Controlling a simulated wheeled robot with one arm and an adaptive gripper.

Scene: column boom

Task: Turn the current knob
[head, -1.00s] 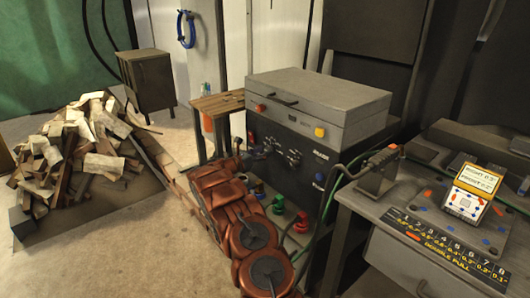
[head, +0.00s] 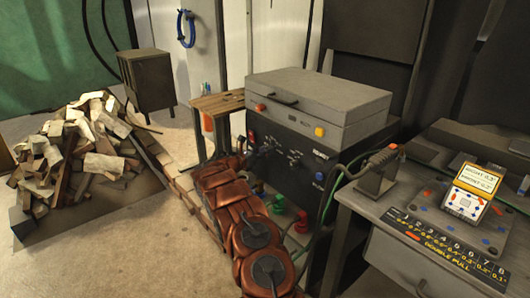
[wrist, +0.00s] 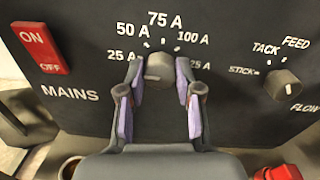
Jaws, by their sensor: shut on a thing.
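The current knob (wrist: 159,72) is a small grey dial on the dark front panel of the welding machine (head: 300,165). Its pale mark points up, near the 75 A label. In the wrist view my gripper (wrist: 160,82) has one lavender-padded finger on each side of the knob and is shut on it. The right finger partly covers the right-hand 25 A label, whose first digit is hidden.
A red ON/OFF mains switch (wrist: 39,46) is left of the current knob. A second knob (wrist: 283,84), marked STICK, TACK, FEED and FLOW, is to the right. Red parts (wrist: 278,172) sit below. A workbench (head: 370,205) stands right of the machine; a wood pile (head: 85,145) lies left.

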